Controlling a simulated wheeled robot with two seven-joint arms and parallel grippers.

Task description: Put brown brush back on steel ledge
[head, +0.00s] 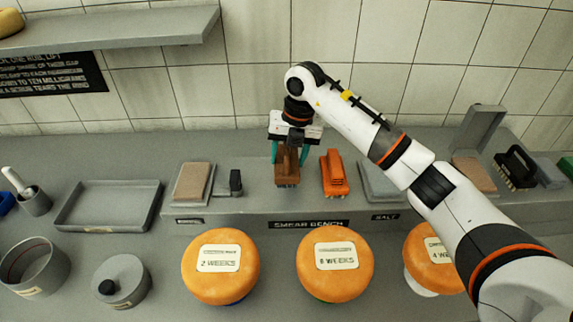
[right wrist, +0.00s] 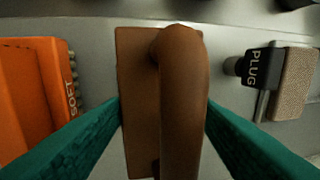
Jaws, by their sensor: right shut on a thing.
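The brown brush (head: 287,170) is upright at the steel ledge (head: 257,205), left of the orange brush (head: 333,172). I cannot tell whether its bristles touch the ledge. My right gripper (head: 289,155) comes down from above and is shut on the brown brush's handle. In the right wrist view the brown brush (right wrist: 182,90) lies between the two teal fingers, and the orange brush (right wrist: 35,95) is at the left. My left gripper is not in view.
A dark plug (head: 235,182) and a tan block on a tray (head: 193,182) stand left of the brush. Orange cheese wheels (head: 220,280) stand in front of the ledge. A black brush (head: 515,167) is at the right. The tiled wall rises behind.

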